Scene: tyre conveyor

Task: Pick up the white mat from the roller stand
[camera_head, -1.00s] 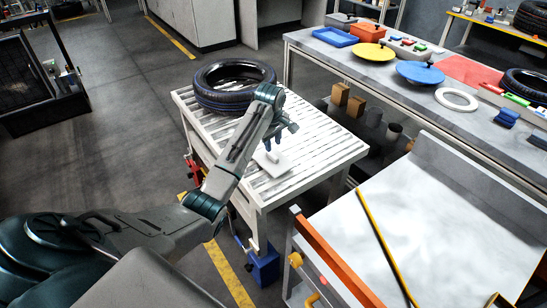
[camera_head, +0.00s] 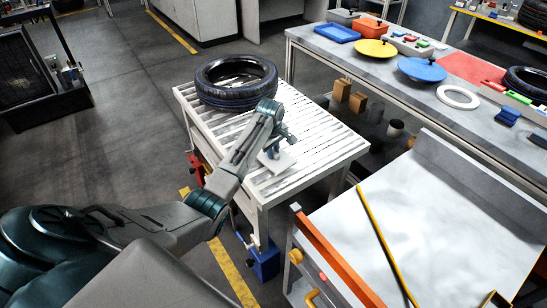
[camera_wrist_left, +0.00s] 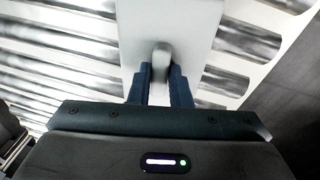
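The white mat (camera_head: 281,165) lies on the near part of the roller stand (camera_head: 318,135), towards its front edge. In the left wrist view the mat (camera_wrist_left: 197,20) is a pale flat plate with a grey upright knob (camera_wrist_left: 160,58). My left gripper (camera_head: 271,152) is right over the mat, pointing down. In the left wrist view its two dark blue fingers (camera_wrist_left: 160,80) stand on either side of the knob and appear to press on it. The mat looks to be at roller level; any gap under it cannot be told. My right gripper is not in view.
A black tyre (camera_head: 235,83) lies at the far left of the roller stand. A grey workbench (camera_head: 395,78) with lids, a white ring (camera_head: 458,97) and boxes stands behind to the right. A pale-topped cart (camera_head: 420,215) stands at the near right. Rollers right of the mat are clear.

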